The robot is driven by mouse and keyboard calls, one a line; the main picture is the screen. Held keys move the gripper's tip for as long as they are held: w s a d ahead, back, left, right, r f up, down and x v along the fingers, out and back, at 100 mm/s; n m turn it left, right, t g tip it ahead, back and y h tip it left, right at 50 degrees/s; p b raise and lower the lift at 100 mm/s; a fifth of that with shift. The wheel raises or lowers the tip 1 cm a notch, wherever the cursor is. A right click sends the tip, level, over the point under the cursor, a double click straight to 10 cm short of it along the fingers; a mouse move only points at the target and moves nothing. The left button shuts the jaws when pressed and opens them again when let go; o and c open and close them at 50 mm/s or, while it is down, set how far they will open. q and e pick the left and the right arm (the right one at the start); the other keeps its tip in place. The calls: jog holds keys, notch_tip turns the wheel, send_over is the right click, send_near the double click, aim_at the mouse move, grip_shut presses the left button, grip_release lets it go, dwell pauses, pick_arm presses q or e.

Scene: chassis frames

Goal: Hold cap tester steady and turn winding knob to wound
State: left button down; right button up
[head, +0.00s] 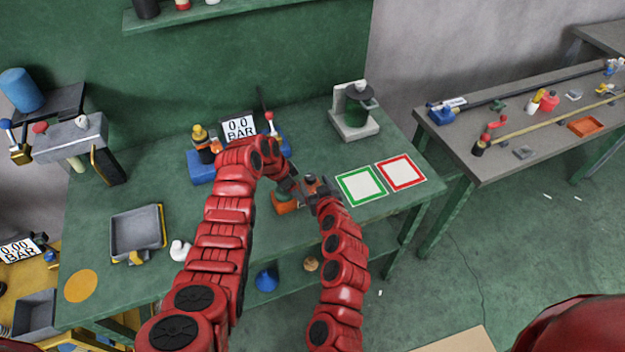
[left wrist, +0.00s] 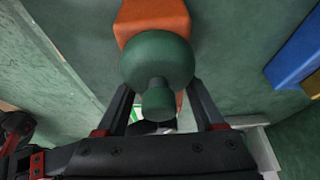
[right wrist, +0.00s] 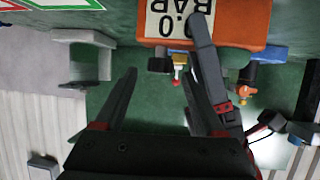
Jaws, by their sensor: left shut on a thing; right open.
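The cap tester (left wrist: 152,18) shows in the left wrist view as an orange block with a round green part and a smaller green stub, which looks like the winding knob (left wrist: 158,100). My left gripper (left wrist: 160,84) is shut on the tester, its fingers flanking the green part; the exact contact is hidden. In the head view, arms partly cover the orange body (head: 284,208). My right gripper (head: 309,190) is beside it, open. In the right wrist view my right gripper (right wrist: 158,76) has nothing between its fingers; an orange block (right wrist: 245,22) with a "0.0 BAR" plate lies ahead.
A green-bordered square (head: 362,186) and a red-bordered square (head: 401,172) lie right of the grippers. A grey stand (head: 354,128) and a blue holder (head: 201,168) with bottles are behind. A grey tray (head: 137,232) sits left.

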aim_at(311, 180)
jog(key=shift+x, duration=1.15)
grip_shut()
